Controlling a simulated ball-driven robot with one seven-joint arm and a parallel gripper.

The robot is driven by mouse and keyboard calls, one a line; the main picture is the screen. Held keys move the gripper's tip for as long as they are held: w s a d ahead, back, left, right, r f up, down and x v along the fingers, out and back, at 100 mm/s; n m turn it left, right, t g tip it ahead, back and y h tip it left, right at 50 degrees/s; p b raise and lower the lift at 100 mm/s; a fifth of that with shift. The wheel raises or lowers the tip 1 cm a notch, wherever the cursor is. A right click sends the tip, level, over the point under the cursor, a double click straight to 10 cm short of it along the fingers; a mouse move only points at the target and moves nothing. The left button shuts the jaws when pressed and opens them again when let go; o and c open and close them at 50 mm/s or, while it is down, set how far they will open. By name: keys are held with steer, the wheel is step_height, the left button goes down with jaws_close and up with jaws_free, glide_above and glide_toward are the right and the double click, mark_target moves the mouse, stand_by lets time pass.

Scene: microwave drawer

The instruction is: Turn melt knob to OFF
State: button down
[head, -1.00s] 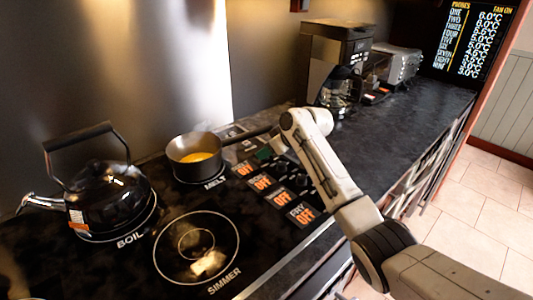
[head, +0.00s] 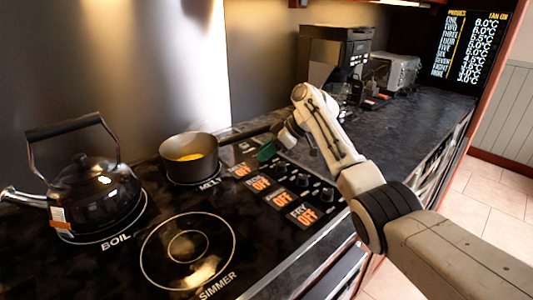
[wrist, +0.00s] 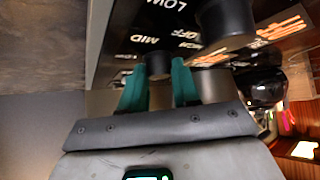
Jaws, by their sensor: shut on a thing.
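The melt knob (wrist: 158,66) is a dark round knob in the wrist view, between the two green fingers of my gripper (wrist: 159,88). The fingers are shut on its sides. White words such as LOW, MID and OFF show on the black panel around it. In the head view my gripper (head: 266,150) is low at the back end of the control panel, beside the pan handle. There the fingers and wrist hide the melt knob. The small orange display (head: 241,170) nearest the pan is too blurred to read surely.
A pan (head: 188,160) with yellow contents stands on the melt burner, its handle close to my wrist. A black kettle (head: 95,200) stands on the boil burner. Other knobs (head: 303,180) line the panel's front. A coffee maker (head: 335,60) stands behind.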

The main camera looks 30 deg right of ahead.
steer(key=c, duration=0.8)
jaws_free()
steer(key=v, duration=1)
steer(key=shift+s+d+r, duration=0.15)
steer(key=shift+d+r, duration=0.1)
